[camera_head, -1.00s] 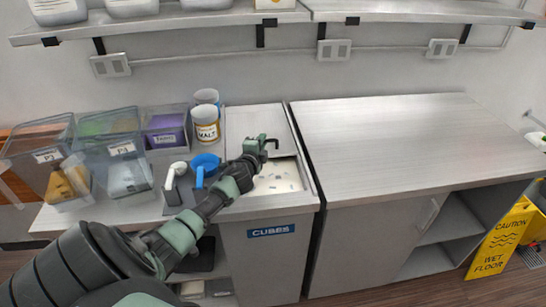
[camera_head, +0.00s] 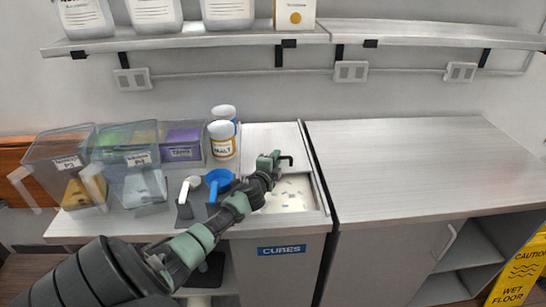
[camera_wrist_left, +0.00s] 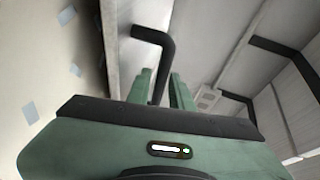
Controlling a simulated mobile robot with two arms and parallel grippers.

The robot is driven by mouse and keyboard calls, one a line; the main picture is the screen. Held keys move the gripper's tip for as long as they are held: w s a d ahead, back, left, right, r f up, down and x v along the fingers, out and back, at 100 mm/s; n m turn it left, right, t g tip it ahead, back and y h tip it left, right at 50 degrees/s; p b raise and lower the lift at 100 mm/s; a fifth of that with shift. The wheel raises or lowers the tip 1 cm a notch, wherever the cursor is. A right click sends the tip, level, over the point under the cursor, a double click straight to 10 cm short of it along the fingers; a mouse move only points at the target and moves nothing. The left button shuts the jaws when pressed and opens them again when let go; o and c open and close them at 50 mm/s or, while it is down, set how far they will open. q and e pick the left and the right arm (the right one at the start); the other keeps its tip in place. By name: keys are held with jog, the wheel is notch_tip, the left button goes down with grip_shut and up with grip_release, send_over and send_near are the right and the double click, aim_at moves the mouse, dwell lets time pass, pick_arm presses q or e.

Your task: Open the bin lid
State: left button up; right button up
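The bin (camera_head: 328,205), labelled CUBES, is set into the counter at the middle of the head view. Its pale sliding lid (camera_head: 270,137) covers the back part. The front part is uncovered and shows small pale and bluish cubes (camera_head: 292,195). My left gripper (camera_head: 272,161) is over the lid's front part, its arm crossing the opening. In the left wrist view, its two green fingers (camera_wrist_left: 165,88) stand close together on either side of the black bent lid handle (camera_wrist_left: 165,45). They look shut on it, though the contact is partly hidden. My right gripper is out of view.
Left of the bin are a blue scoop (camera_head: 218,181), a white-handled tool (camera_head: 190,185), a MALT jar (camera_head: 222,145) and clear containers (camera_head: 135,180). A bare counter (camera_head: 410,160) lies right. A shelf (camera_head: 190,37) with jars runs above; a yellow wet-floor sign (camera_head: 520,270) stands lower right.

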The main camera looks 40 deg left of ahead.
pick_arm(q)
jog(key=v, duration=0.7)
jog(key=shift+s, duration=0.1)
